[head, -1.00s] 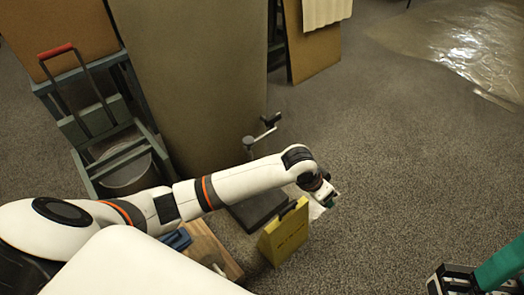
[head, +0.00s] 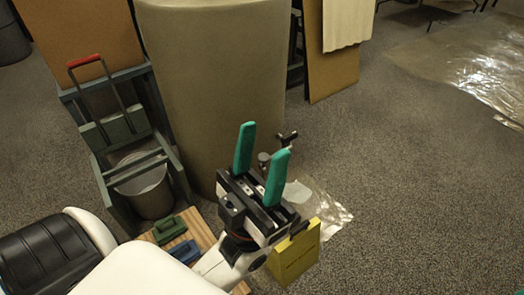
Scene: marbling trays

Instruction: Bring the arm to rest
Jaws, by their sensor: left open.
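My left gripper (head: 261,165) is in the lower middle of the head view, its two teal fingers pointing up and spread apart. It is open, with nothing between the fingers. My left arm comes in from the lower left, folded, with the wrist (head: 238,245) in front of a wooden board. A yellow box-like object (head: 295,257) stands just right of and behind the wrist, partly covered by it.
A green block (head: 169,229) and a blue block (head: 185,251) lie on the wooden board (head: 205,232). A grey-green frame with a metal bucket (head: 147,190) stands at left. A large tan drum or panel (head: 215,80) stands behind the gripper.

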